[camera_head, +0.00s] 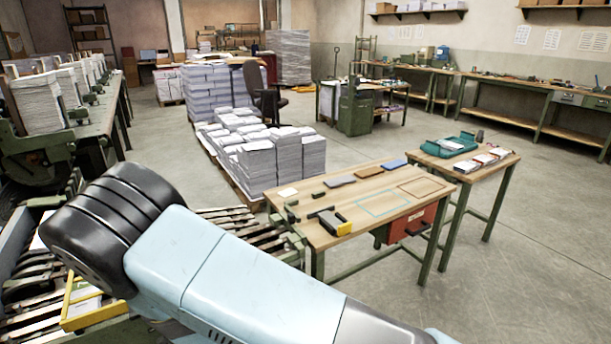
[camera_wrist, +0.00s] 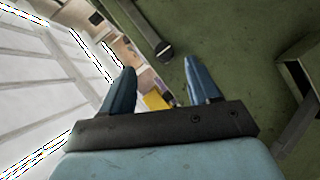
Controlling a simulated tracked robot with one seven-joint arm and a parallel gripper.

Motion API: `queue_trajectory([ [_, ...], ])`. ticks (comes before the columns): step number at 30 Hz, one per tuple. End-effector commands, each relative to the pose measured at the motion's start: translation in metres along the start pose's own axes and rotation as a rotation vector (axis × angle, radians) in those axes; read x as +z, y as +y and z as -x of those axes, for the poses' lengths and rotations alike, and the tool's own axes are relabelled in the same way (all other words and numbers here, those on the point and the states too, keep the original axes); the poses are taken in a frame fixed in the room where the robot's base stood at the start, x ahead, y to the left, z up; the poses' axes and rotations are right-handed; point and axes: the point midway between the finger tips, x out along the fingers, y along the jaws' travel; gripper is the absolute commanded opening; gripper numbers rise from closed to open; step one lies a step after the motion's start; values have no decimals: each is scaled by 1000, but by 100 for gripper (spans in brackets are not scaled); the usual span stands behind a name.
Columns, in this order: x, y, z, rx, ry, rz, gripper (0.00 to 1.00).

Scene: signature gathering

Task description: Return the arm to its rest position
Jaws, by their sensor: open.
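My gripper (camera_wrist: 159,66) shows in the wrist view with its two blue fingers spread apart. It is open and nothing is held between them. A small yellow thing (camera_wrist: 155,101) shows in the gap, beyond the fingers. A dark green surface (camera_wrist: 235,35) fills the right of that view and a pale, ribbed one fills the left. In the head view my light blue arm reaches from the bottom right to a black ribbed joint at the left. My gripper is not visible there.
A wooden work table (camera_head: 320,235) with tools and marked outlines stands right of my arm. A small table with a teal tray (camera_head: 450,145) adjoins it. Paper stacks (camera_head: 285,160) stand behind. Slatted machinery (camera_head: 250,225) and a yellow frame (camera_head: 95,318) lie near my arm. Floor at the right is clear.

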Motion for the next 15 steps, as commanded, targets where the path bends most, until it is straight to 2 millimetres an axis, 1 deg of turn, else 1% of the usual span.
queue_trajectory([
  [1, -3, 11, -5, -28, -23, -50, 61],
  [6, -9, 39, -16, -135, -91, -205, 61],
  [11, -14, 70, -23, -226, -143, -343, 61],
  [15, -18, 101, -26, -300, -180, -455, 61],
])
